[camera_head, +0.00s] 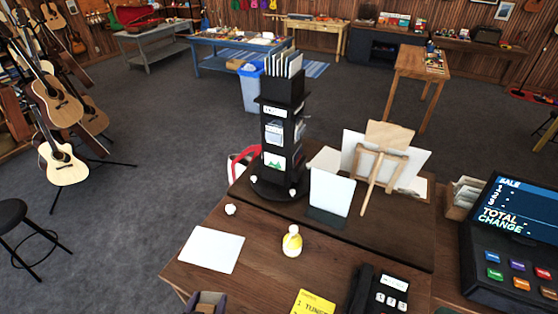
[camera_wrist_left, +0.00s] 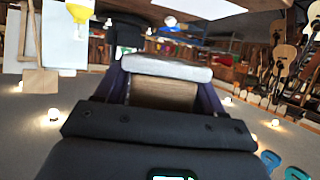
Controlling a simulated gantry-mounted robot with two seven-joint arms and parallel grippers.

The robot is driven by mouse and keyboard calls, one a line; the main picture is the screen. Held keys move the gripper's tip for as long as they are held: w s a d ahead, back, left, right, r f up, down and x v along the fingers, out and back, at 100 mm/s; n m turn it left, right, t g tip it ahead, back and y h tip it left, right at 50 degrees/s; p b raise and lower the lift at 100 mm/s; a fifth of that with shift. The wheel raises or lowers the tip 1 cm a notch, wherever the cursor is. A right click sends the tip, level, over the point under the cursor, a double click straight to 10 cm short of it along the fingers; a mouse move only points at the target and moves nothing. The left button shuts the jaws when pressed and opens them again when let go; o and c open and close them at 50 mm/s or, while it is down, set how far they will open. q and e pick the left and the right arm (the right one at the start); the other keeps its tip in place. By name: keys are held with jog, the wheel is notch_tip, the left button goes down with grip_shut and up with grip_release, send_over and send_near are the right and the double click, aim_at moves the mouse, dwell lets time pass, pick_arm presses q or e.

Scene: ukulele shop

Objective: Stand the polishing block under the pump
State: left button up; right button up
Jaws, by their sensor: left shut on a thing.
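The pump (camera_head: 292,242), a small yellow and whitish bottle, stands upright on the wooden counter in the head view. It also shows upside down at the top left of the left wrist view (camera_wrist_left: 78,14). My left gripper (camera_head: 207,298) is at the bottom edge of the head view, in front of the counter and left of the pump. It is shut on the polishing block (camera_wrist_left: 163,92), which has a brown body and a pale grey-white face. The block is well apart from the pump. My right gripper is not in view.
A white sheet (camera_head: 211,250) lies left of the pump. A black rack (camera_head: 277,133), a white display card (camera_head: 331,193) and an easel (camera_head: 379,165) stand behind. A yellow booklet (camera_head: 313,303) and a black telephone (camera_head: 385,292) are in front. Bare wood surrounds the pump.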

pick_arm(q)
jog(key=a, duration=0.1)
jog(key=a+r+n+y, duration=0.1)
jog(key=shift+w+a+r, duration=0.1)
jog(key=shift+a, duration=0.3)
